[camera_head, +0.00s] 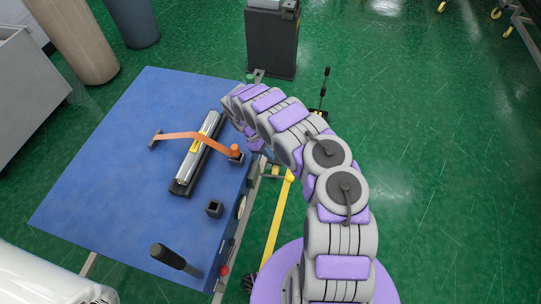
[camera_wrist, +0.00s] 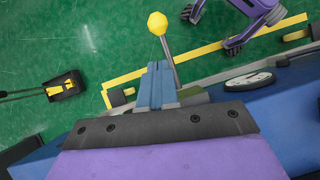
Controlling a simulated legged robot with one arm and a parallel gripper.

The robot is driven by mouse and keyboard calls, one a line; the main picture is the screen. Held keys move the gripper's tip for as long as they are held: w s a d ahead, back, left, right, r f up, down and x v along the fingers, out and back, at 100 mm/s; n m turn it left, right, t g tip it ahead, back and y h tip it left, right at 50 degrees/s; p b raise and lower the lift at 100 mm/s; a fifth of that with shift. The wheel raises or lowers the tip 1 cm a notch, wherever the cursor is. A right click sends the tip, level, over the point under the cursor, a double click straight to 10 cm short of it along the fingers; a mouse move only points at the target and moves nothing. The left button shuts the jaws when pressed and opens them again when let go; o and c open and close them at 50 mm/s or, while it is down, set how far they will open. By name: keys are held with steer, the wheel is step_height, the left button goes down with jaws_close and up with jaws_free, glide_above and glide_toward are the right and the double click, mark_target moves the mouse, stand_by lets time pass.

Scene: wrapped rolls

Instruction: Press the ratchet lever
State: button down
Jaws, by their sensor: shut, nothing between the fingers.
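A lever with a yellow ball knob (camera_wrist: 157,23) on a grey rod shows in the wrist view, at the table's side. The rod runs down just right of my gripper's fingertips (camera_wrist: 158,66). The fingers are shut together and empty; I cannot tell whether they touch the rod. In the head view an orange strap (camera_head: 188,135) crosses a wrapped silver roll (camera_head: 197,148) on the blue table (camera_head: 110,140). The strap ends at an orange spool (camera_head: 235,151) near the table's right edge. My arm hides most of my gripper there.
A black upright handle (camera_head: 167,256) and a small dark square socket (camera_head: 214,208) are on the table. A dark cabinet (camera_head: 271,44) stands behind. Large rolls (camera_head: 75,35) are at the upper left. The green floor at the right is mostly clear.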

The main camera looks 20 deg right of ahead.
steer(key=shift+s+d+r+b+x, duration=0.15)
steer(key=shift+b+x, duration=0.15)
steer(key=shift+x, duration=1.55)
steer(key=shift+s+d+r+b+x, duration=0.1)
steer(key=shift+b+x, duration=0.25)
steer(key=shift+x, duration=1.45)
steer(key=shift+s+d+r+b+x, duration=0.15)
steer(key=shift+b+x, duration=0.15)
steer(key=shift+x, duration=1.55)
steer(key=shift+w, duration=0.1)
steer(key=shift+f, duration=0.15)
